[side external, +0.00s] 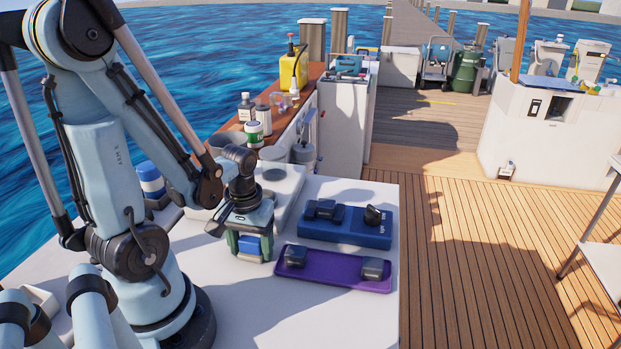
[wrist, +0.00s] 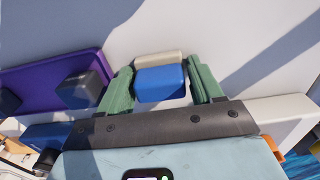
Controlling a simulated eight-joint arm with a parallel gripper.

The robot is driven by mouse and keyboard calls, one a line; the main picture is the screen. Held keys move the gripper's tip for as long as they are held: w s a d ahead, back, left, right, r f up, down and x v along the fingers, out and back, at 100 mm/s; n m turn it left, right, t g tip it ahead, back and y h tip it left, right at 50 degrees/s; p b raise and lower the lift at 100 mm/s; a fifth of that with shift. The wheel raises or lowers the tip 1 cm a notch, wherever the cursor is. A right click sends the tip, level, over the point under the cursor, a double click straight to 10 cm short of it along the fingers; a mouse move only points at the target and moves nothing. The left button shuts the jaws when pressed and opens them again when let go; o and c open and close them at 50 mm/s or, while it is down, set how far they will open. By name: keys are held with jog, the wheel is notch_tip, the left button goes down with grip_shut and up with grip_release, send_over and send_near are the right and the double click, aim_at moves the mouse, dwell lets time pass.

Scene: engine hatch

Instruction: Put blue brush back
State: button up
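A small blue block-like thing with a pale strip along one edge, likely the blue brush (side external: 250,245), is between the green fingers of my gripper (side external: 250,249). It also shows in the wrist view (wrist: 160,84), between the two fingertips (wrist: 161,80). The fingers lie close along both of its sides, with a thin gap seen at the right, so I cannot tell whether they grip it. My gripper points down at the pale tabletop, left of the purple tray (side external: 333,283). I cannot tell whether the brush touches the table.
The purple tray holds two dark grey blocks (side external: 295,256) (side external: 373,268) with free space between them. Behind it a blue tray (side external: 345,238) holds dark pieces. A raised pale ledge (side external: 280,184) stands behind my gripper, and a blue-and-white container (side external: 150,180) stands left. The front tabletop is clear.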

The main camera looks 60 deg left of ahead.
aim_at(250, 239)
jog(key=shift+o, duration=1.1)
jog(key=shift+r, duration=0.15)
jog(key=shift+r, duration=5.9)
jog(key=w+d+r+m+t, duration=0.1)
jog(key=w+d+m+t, duration=0.6)
jog(key=w+d+m, duration=0.2)
jog(key=shift+w+d+r, duration=0.3)
